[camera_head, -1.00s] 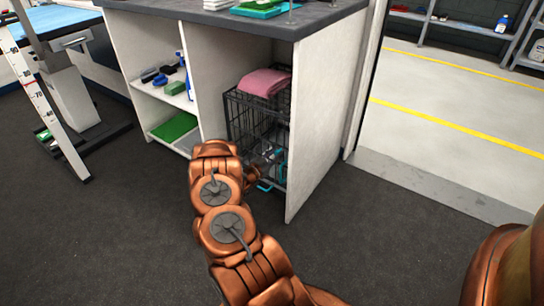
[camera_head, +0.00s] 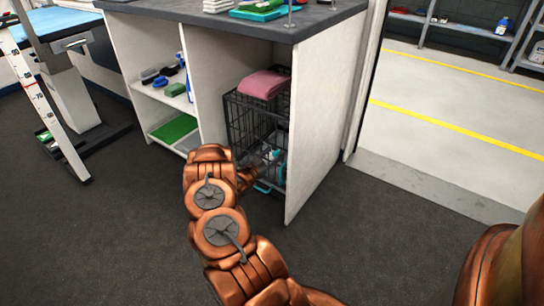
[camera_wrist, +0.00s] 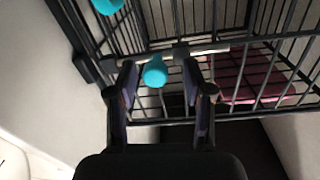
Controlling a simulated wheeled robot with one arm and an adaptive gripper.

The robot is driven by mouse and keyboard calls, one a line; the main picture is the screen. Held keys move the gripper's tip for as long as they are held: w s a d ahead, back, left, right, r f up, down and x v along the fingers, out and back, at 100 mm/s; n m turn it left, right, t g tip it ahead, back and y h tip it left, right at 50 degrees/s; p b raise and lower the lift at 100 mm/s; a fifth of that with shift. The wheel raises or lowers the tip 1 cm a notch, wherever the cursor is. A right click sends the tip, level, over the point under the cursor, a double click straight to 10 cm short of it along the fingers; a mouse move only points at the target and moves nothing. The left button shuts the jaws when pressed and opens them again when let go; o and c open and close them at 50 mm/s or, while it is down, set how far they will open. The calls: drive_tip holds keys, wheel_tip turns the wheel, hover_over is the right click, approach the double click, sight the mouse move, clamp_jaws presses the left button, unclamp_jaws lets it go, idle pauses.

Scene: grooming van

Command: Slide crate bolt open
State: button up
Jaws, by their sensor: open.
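A black wire crate (camera_head: 236,118) stands in the right bay under the counter. In the wrist view its bars (camera_wrist: 270,102) fill the upper part. A pale bolt rod (camera_wrist: 212,49) runs crosswise at the crate's front, with a teal knob (camera_wrist: 155,72) hanging from it in that view. My gripper (camera_wrist: 160,78) is open, with one finger on each side of the knob. I cannot tell whether either finger touches it.
A pink folded towel (camera_head: 263,84) lies on the crate. A white side panel (camera_head: 322,120) stands close on the crate's right. Shelves with a green mat (camera_head: 174,127) and grooming items are on the left. The dark floor (camera_head: 130,240) in front is clear.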

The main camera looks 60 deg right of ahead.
drive_tip(key=w+a, duration=0.1)
drive_tip(key=a, duration=1.1)
drive_tip(key=shift+w, duration=0.1)
